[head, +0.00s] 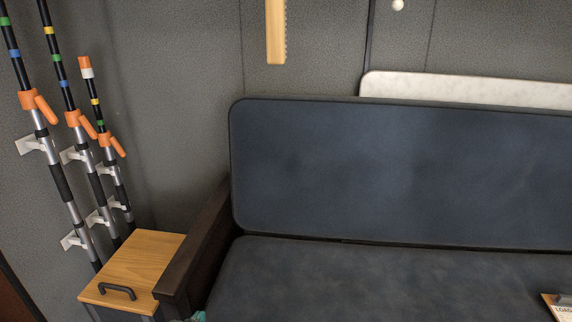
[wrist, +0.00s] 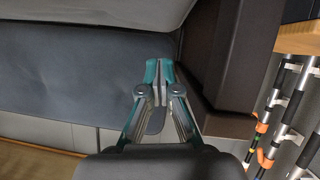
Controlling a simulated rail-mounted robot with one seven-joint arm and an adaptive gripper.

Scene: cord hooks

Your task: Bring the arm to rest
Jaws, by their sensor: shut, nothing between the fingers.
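My gripper (wrist: 159,68) is in the middle of the wrist view, with teal fingertips drawn together and nothing between them. It is in front of the dark blue seat (wrist: 75,75), close beside the dark wooden armrest (wrist: 235,60). I cannot tell its exact distance from either. In the head view only a small teal piece, which looks like my gripper's tip (head: 200,316), shows at the bottom edge by the armrest (head: 200,235). The rest of my arm is out of that view.
A wooden-topped cabinet (head: 135,268) with a dark handle stands left of the armrest. Several striped poles (head: 62,180) hang in white wall clips behind it. The sofa backrest (head: 400,175) fills the right. A labelled item (head: 562,306) lies at the lower right. The seat's middle looks clear.

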